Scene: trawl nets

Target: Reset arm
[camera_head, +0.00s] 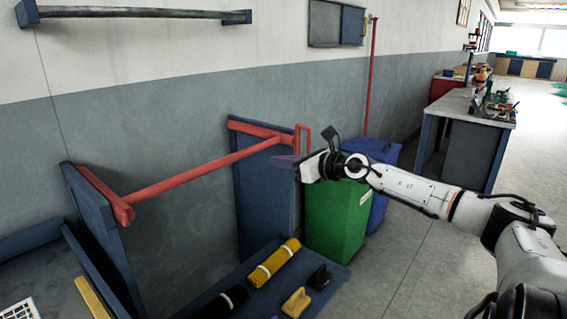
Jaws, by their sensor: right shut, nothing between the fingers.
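My right arm reaches in from the right edge, stretched out toward the middle of the view. My right gripper (285,162) is at its end, beside the right end of the red bar and in front of the upper part of a blue upright panel. The gripper is shut and empty. I cannot tell from this one view whether it touches the red bar or the panel. My left gripper does not show.
A red bar (200,170) spans two blue panels. Below it, a low blue shelf (225,282) bears a yellow roll (273,263) and other small items. A green bin (337,220) and a blue bin (377,208) stand under my arm. A workbench (465,110) stands behind; open floor lies right.

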